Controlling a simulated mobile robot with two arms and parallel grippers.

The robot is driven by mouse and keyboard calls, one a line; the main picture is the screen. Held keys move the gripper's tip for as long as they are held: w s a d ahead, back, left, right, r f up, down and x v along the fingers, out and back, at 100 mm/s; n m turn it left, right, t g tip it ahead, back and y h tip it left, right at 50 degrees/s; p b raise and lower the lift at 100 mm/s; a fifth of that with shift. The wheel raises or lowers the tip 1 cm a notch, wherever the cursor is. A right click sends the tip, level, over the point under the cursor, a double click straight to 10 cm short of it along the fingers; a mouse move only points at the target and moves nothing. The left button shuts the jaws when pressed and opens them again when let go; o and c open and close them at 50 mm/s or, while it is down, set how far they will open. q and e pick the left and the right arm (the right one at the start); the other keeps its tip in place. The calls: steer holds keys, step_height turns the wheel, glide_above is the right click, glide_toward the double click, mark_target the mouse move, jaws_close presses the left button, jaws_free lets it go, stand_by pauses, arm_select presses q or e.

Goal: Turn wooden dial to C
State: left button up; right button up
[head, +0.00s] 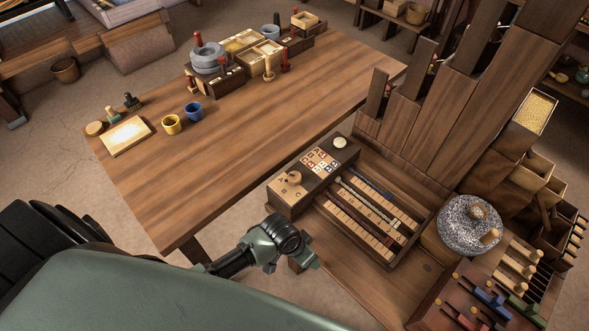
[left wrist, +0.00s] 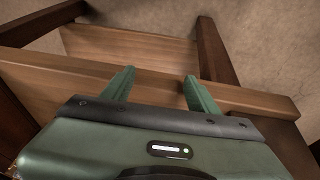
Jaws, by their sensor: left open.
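The wooden dial (head: 294,177) is a small round knob on the light top plate of a dark box at the left end of a long panel, in the head view. Letters are marked beside it, with C (head: 298,191) on its near side. Which letter it points to is too small to tell. My left gripper (head: 310,263) is in front of and below the dial box, apart from it. In the left wrist view its two green fingers (left wrist: 158,90) are spread and empty, over wooden beams; the dial is not in that view. My right gripper is not in view.
A panel of coloured tiles (head: 323,160) and a slotted tray (head: 370,217) adjoin the dial box. A speckled stone quern (head: 470,226) stands to the right. A long table (head: 240,130) with cups and stones lies behind left. A wooden beam (left wrist: 150,77) crosses by my left fingers.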

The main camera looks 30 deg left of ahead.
arm_select(q)
steer(key=shift+m+h, duration=0.3)
steer(key=shift+m, duration=0.4)
steer(key=r, duration=0.2)
steer(key=w+d+r, duration=0.1)
steer(key=r, duration=0.1)
steer(key=w+d+r, duration=0.1)
steer(key=r, duration=0.1)
steer(key=shift+w+d+r+p, duration=0.1)
steer(key=shift+w+d+p, duration=0.15)
steer(key=shift+p, duration=0.1)
steer(key=w+r+m+g, duration=0.1)
steer(key=w+r+m, duration=0.15)
steer(key=w, duration=0.25)
step_height(320, 180, up, 11)
steer(key=n+g+y+p, duration=0.1)
steer(key=g+y+p, duration=0.1)
steer(key=y, duration=0.1)
glide_above(294, 176)
step_height(294, 176, down, 8)
steer(key=shift+r, duration=0.15)
jaws_close()
steer(key=shift+n, duration=0.25)
